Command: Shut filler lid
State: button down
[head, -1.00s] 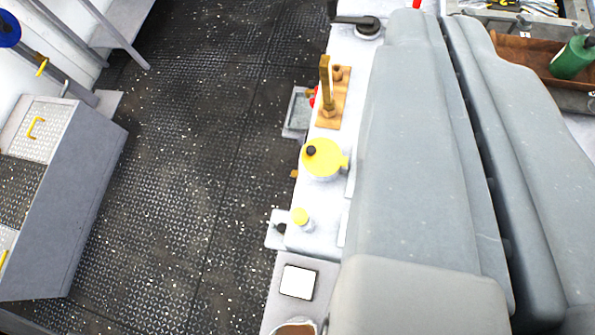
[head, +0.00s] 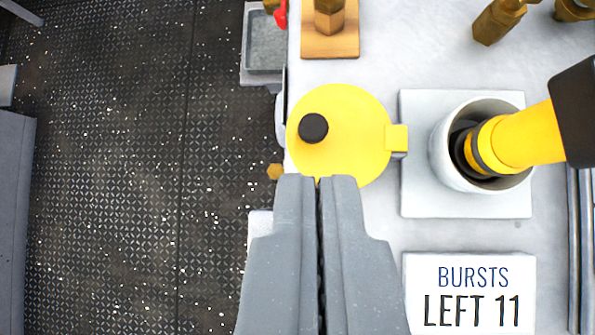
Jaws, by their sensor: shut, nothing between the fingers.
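The filler lid (head: 350,130) is a round yellow disc with a black knob (head: 313,128) on its left part and a yellow hinge tab (head: 397,139) at its right edge. Its face is toward me and it looks flat over the filler. The filler neck beneath is hidden. My gripper (head: 318,178) is shut and empty, with its fingertips overlapping the lid's lower edge in the picture. I cannot tell whether they touch it.
Right of the lid, a white round holder (head: 447,150) contains a yellow and black nozzle (head: 525,138). A sign (head: 470,295) reads "BURSTS LEFT 11". A wooden block with a brass fitting (head: 330,40) stands above. Dark tread floor (head: 120,170) lies open at left.

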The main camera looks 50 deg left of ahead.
jog(key=b, duration=0.1)
send_over(299, 126)
jog(key=d, duration=0.2)
jog(key=f, duration=0.8)
jog(key=shift+s+a, duration=0.2)
jog(key=shift+s, duration=0.2)
jog(key=f, duration=0.2)
jog(key=f+b, duration=0.1)
jog(key=shift+s+a, duration=0.1)
jog(key=shift+s, duration=0.15)
jog(key=shift+f, duration=0.35)
jog(key=shift+a+f+h+b, duration=0.15)
jog(key=shift+f+h+b, duration=0.15)
jog(key=shift+b, duration=0.55)
jog(key=shift+a+f+n+h+b, duration=0.5)
jog(key=shift+a+f+h+b, duration=0.15)
jog(key=shift+b, duration=0.85)
jog(key=shift+s, duration=0.1)
jog(key=shift+r, duration=0.1)
